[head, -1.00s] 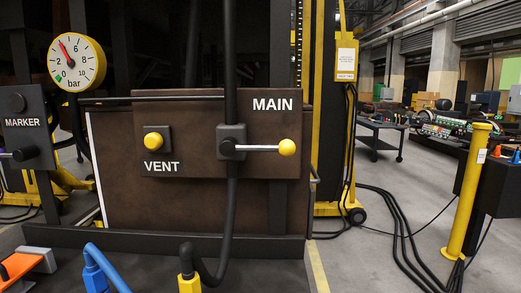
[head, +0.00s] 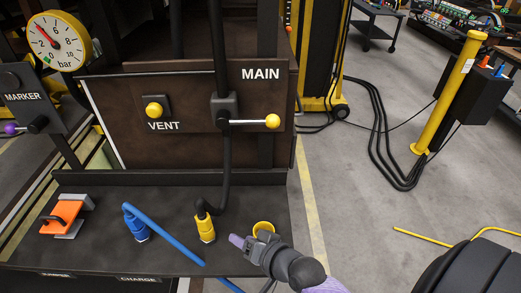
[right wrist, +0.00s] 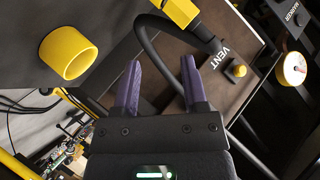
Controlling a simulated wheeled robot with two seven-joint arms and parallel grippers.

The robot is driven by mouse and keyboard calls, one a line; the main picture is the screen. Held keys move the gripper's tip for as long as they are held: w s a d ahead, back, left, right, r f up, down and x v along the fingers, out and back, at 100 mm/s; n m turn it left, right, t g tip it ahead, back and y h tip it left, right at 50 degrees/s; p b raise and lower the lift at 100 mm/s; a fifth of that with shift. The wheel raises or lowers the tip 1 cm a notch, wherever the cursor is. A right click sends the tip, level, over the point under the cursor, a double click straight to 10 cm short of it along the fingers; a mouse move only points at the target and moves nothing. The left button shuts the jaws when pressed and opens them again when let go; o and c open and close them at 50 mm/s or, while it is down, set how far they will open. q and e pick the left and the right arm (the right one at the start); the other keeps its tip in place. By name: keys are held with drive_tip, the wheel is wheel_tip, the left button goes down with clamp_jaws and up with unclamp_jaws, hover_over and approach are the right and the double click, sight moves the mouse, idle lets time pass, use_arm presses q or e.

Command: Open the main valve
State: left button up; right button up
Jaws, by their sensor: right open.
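The main valve (head: 223,114) is a dark block on the brown panel under the MAIN label. Its silver lever points right, level, and ends in a yellow knob (head: 272,121). A black hose runs into the valve from above and leaves below. My right gripper (head: 245,241) is low at the front of the bench, below the lever and apart from it. In the right wrist view its two purple fingers (right wrist: 158,88) are spread with nothing between them. My left gripper is not in the head view.
A yellow VENT button (head: 154,109) is left of the valve. A pressure gauge (head: 58,41) is at upper left. On the bench (head: 90,235) are an orange clamp (head: 65,213), a blue connector (head: 136,226), a yellow connector (head: 205,228) and a yellow ring (head: 263,228). A yellow post (head: 450,90) stands right.

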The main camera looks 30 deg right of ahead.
drive_tip(key=w+d+r+m+t+h+p, duration=0.1)
drive_tip(key=w+d+r+m+t, duration=0.25)
drive_tip(key=r, duration=0.45)
drive_tip(key=m+t+h+p, duration=0.2)
drive_tip(key=m+t+h, duration=0.25)
drive_tip(key=m, duration=0.45)
approach(256, 122)
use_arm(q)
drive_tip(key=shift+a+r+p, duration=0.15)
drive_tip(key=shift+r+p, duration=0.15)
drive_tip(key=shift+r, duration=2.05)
use_arm(e)
drive_tip(key=shift+g+h, duration=0.3)
drive_tip(key=shift+h, duration=0.05)
drive_tip(key=shift+x, duration=5.25)
drive_tip(key=shift+a, duration=0.1)
clamp_jaws()
